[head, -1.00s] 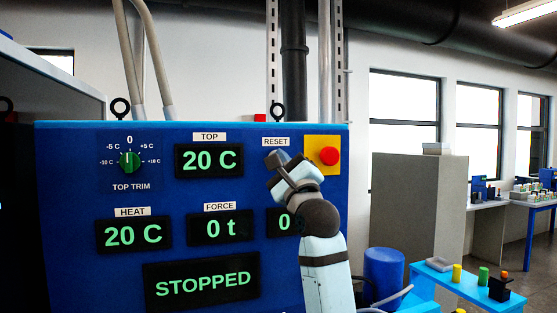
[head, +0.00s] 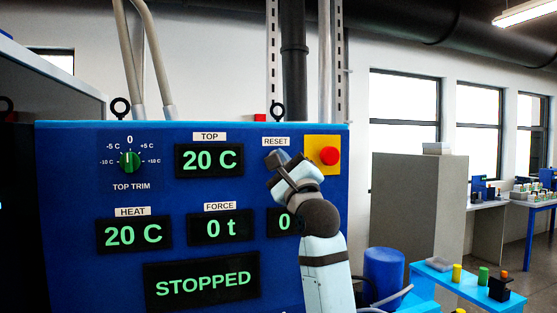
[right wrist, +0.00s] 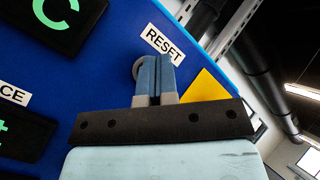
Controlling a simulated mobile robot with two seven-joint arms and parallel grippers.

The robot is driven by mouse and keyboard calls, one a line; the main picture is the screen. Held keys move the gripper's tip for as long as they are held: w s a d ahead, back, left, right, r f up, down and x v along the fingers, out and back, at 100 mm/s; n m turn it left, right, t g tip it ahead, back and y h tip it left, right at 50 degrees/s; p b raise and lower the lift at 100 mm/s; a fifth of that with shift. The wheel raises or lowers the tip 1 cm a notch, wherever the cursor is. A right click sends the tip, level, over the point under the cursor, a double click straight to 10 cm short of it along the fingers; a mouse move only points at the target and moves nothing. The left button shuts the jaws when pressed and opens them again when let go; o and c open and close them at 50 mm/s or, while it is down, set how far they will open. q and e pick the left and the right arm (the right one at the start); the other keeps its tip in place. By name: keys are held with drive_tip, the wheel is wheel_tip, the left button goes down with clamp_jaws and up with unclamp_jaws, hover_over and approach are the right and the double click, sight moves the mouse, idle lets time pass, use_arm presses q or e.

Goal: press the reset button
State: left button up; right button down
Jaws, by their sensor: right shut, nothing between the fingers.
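The RESET label (head: 275,141) is on the upper right of the blue control panel (head: 80,190); it also shows in the right wrist view (right wrist: 163,45). Just below the label, a round grey rim of the reset button (right wrist: 136,69) shows beside my fingers. The rest of the button is hidden behind them. My right gripper (head: 277,158) is shut and empty, with its fingertips in front of the button. In the right wrist view the closed fingertips (right wrist: 155,62) overlap the button; I cannot tell whether they touch it. My left gripper is not in view.
A red stop button (head: 329,156) on a yellow plate sits close to the right of my gripper. The displays read 20 C, 0 t and STOPPED (head: 203,284). A green TOP TRIM knob (head: 130,161) is at the left. A blue barrel (head: 384,272) stands right of the panel.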

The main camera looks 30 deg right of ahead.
drive_tip(key=shift+w, duration=0.2)
idle(0.6)
drive_tip(key=shift+w, duration=0.25)
drive_tip(key=shift+w+d+p, duration=0.2)
drive_tip(key=shift+w+p, duration=0.15)
drive_tip(key=shift+w, duration=0.1)
idle(0.8)
drive_tip(key=shift+s, duration=0.1)
drive_tip(key=shift+s+a, duration=0.2)
drive_tip(key=shift+s, duration=0.55)
drive_tip(key=shift+s, duration=0.1)
drive_tip(key=shift+s+a+p, duration=0.2)
drive_tip(key=shift+s+p, duration=0.05)
drive_tip(key=shift+s, duration=0.55)
drive_tip(key=shift+s+a+p, duration=0.2)
drive_tip(key=shift+s, duration=0.55)
drive_tip(key=shift+s+a+p, duration=0.2)
drive_tip(key=shift+s+p, duration=0.05)
drive_tip(key=shift+s, duration=0.55)
